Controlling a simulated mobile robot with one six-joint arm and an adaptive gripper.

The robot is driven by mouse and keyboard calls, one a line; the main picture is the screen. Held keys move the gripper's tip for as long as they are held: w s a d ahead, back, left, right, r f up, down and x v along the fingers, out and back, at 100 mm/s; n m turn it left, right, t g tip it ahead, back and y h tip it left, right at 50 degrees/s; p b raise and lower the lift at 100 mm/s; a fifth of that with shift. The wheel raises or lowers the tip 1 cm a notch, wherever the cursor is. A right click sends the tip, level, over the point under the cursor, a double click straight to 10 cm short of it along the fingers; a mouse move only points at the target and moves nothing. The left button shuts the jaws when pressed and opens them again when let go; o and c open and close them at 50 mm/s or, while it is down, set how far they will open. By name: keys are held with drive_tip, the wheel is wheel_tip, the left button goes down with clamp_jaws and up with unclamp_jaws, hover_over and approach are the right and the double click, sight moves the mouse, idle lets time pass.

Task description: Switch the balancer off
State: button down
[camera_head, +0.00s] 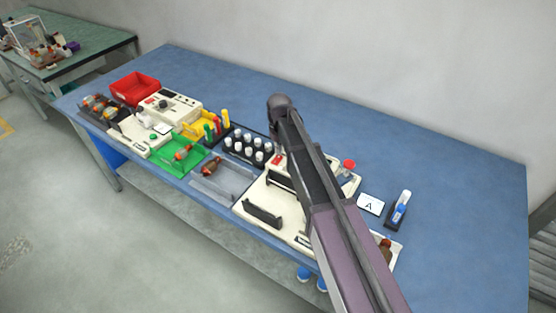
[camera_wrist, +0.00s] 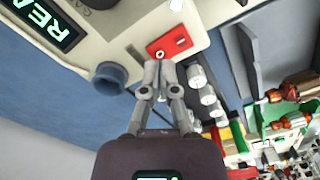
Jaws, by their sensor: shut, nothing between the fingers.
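The balancer (camera_head: 275,192) is a cream machine at the middle front of the blue bench in the head view; my arm covers part of it. In the wrist view its cream housing (camera_wrist: 215,15) fills the top and carries a lit display (camera_wrist: 45,22) reading "REA", cut off by the edge. A red rocker switch (camera_wrist: 169,44) with a white mark sits on the housing; red also shows there in the head view (camera_head: 278,160). My gripper (camera_wrist: 160,68) is shut and empty, its fingertips close to the switch. Whether they touch it I cannot tell. The fingers are hidden in the head view.
White-capped bottles (camera_head: 248,146) stand in a dark rack left of the balancer. A green tray (camera_head: 165,160), a cream device (camera_head: 170,104) and a red bin (camera_head: 135,87) are farther left. A card marked A (camera_head: 370,204) lies to the right. The bench's back is clear.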

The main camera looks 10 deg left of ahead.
sight(279, 157)
drive_tip(key=shift+f+b, duration=1.05)
idle(0.9)
drive_tip(key=shift+r, duration=0.1)
drive_tip(key=shift+r+p, duration=3.45)
drive_tip(key=shift+p, duration=0.1)
